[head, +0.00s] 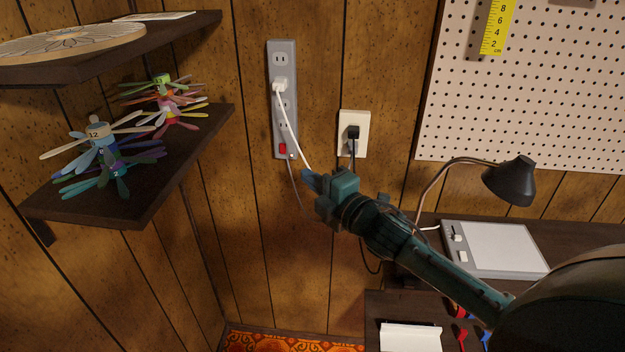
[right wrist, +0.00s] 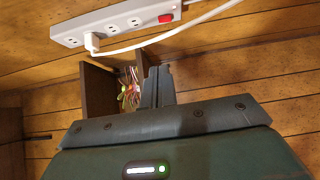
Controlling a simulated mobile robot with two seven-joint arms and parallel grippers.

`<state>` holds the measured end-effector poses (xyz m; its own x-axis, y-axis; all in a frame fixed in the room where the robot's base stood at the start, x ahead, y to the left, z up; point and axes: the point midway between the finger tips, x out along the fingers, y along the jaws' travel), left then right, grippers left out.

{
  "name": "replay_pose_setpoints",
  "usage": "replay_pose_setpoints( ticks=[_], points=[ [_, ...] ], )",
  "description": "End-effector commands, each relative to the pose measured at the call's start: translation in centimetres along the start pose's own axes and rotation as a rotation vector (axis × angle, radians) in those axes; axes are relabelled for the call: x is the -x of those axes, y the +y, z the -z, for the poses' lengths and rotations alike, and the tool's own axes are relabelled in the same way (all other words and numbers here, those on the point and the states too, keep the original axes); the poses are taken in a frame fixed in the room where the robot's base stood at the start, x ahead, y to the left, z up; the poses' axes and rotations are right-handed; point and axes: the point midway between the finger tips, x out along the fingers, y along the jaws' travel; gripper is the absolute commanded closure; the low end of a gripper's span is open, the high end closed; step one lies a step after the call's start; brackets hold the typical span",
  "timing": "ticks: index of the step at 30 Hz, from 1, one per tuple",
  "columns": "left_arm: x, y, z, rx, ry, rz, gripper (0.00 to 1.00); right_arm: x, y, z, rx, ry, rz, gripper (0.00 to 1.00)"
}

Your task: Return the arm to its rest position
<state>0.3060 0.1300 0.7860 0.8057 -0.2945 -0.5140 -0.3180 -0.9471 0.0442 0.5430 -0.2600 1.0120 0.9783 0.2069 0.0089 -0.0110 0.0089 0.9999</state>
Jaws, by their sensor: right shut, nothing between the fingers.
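My right arm comes in from the lower right in the head view. Its right gripper (head: 309,178) is shut and empty, in front of the wood-panelled wall, just below and right of the power strip (head: 286,133). In the right wrist view the shut fingers (right wrist: 157,86) point toward the wall, with the power strip (right wrist: 120,27) beyond. A white plug (head: 280,85) sits in the strip, and its cord passes behind the gripper. I cannot tell the exact gap between the fingertips and the wall. My left gripper is not in view.
A wall outlet (head: 354,146) holds a black plug. A desk lamp (head: 510,180), a grey-white flat device (head: 495,250) and a pegboard (head: 540,110) are at right. Cords hang near the gripper.

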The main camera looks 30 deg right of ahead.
Motion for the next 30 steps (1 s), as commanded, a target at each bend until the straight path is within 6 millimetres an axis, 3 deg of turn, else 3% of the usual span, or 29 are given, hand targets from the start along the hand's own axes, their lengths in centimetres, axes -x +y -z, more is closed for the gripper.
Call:
replay_pose_setpoints(
  ticks=[8,11,13,17,21,25,30],
  points=[
    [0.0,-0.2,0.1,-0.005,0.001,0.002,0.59,0.0,-0.2,0.1,-0.008,0.001,0.004,1.00],
    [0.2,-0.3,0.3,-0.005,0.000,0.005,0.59,0.8,-2.0,1.0,-0.090,0.003,0.040,1.00],
    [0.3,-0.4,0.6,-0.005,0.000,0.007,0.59,2.0,-4.6,2.4,-0.221,0.000,0.096,1.00],
    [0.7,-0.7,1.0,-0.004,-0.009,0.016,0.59,6.4,-11.0,6.3,-0.591,-0.045,0.245,1.00],
    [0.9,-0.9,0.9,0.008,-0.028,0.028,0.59,12.5,-16.7,11.0,-1.018,-0.161,0.398,1.00],
    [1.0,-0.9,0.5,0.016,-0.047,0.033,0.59,17.6,-19.8,14.3,-1.325,-0.293,0.494,1.00],
    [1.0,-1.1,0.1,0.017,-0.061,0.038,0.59,20.9,-21.4,16.4,-1.524,-0.400,0.541,1.00]
  ],
)
